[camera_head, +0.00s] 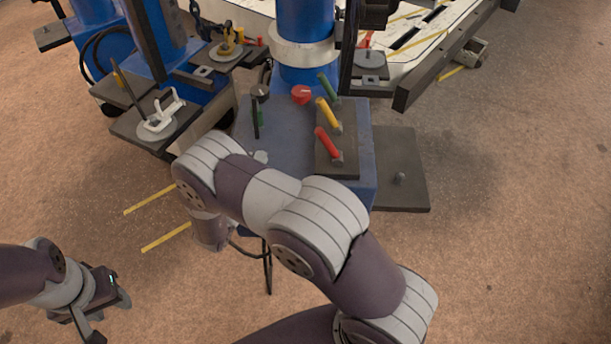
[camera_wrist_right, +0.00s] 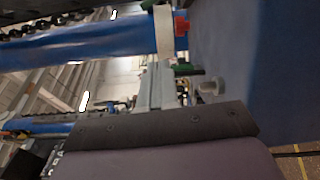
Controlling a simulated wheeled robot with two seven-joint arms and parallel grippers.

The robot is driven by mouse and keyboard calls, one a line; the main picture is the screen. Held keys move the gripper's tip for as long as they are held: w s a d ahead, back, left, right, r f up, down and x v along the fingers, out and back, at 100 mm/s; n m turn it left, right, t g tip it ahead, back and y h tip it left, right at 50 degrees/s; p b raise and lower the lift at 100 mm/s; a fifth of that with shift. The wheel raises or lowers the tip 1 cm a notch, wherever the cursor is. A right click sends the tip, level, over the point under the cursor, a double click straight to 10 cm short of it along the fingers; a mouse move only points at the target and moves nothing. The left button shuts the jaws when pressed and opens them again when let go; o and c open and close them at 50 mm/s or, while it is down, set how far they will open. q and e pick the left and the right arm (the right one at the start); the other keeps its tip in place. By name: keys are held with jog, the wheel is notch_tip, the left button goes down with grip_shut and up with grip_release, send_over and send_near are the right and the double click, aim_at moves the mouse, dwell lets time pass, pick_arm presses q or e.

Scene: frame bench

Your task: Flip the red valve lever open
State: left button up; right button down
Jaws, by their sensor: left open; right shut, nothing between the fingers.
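The red lever (camera_head: 327,145) sits at the near end of a dark plate (camera_head: 345,168) on the blue bench. It is tilted, with its grip toward the upper left and its pivot at the lower right. My right arm crosses in front of the bench, left of and below the lever. Its gripper is hidden in the head view. In the right wrist view my right gripper (camera_wrist_right: 160,80) looks shut and empty; I cannot make out the lever there. My left gripper (camera_head: 110,314) is open and empty at the lower left, far from the bench.
Yellow (camera_head: 328,112) and green (camera_head: 329,86) levers stand behind the red one. A red round knob (camera_head: 302,93) and a blue post (camera_head: 305,30) are beyond. A white toggle clamp (camera_head: 162,118) is on the left.

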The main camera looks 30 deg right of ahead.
aim_at(329, 145)
pick_arm(q)
notch_tip(329, 145, down, 3)
jog(key=shift+s+r+b, duration=0.1)
jog(key=shift+b, duration=0.35)
pick_arm(e)
jog(key=s+f+n+g+h, duration=0.1)
jog(key=s+f+h, duration=0.1)
jog(key=s+h, duration=0.2)
jog(key=shift+s+f+n+h, duration=0.3)
jog(key=shift+s+f+h, duration=0.1)
jog(key=shift+s, duration=0.45)
jog(key=shift+a+r, duration=0.1)
jog(key=b+x, duration=0.1)
jog(key=x, duration=0.9)
pick_arm(q)
jog(key=shift+f, duration=0.45)
pick_arm(e)
jog(key=shift+s+d+r, duration=0.2)
jog(key=shift+d+r, duration=0.05)
jog(key=shift+d, duration=0.35)
jog(key=shift+s+d+r, duration=0.2)
jog(key=shift+d+r, duration=0.1)
jog(key=shift+d, duration=0.25)
jog(key=shift+s+d+r, duration=0.2)
jog(key=shift+d+r, duration=0.05)
jog(key=shift+d, duration=0.35)
pick_arm(q)
jog(key=shift+r, duration=0.1)
